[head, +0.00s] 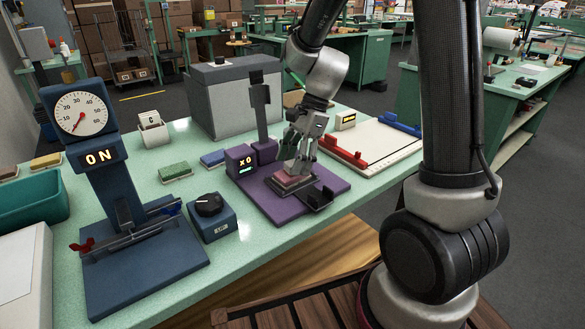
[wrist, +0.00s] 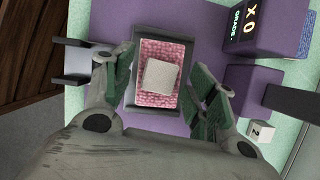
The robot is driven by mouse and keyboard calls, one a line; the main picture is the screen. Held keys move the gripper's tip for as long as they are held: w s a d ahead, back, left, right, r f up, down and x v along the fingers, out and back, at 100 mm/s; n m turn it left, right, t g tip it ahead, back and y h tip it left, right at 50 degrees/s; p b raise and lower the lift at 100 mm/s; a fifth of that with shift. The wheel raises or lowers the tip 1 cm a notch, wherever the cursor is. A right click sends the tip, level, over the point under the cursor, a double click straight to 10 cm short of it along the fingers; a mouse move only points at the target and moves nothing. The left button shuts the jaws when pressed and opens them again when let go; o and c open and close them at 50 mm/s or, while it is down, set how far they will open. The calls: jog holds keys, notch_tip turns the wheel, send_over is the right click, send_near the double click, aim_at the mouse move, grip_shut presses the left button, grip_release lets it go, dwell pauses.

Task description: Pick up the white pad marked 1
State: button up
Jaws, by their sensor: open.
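In the wrist view, a plain white square (wrist: 160,76) lies on a pink tufted patch (wrist: 147,48) inside a dark rectangular frame. I can see no mark on the white square, so I cannot tell whether it is the pad marked 1. My gripper (wrist: 165,85) is open, with a green-padded finger on each side of the frame and the white square between them. In the head view, my gripper (head: 297,168) is low over the purple base (head: 259,198).
A purple box reading X0 (head: 239,160) and a dark upright stand behind the patch. A small white block with a dark mark (wrist: 260,132) is at right in the wrist view. A knob box (head: 212,217) and dial machine (head: 110,165) stand left; a red-railed board (head: 375,145) lies right.

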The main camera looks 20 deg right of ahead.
jog(key=c, duration=0.9)
jog(key=shift+c, duration=0.2)
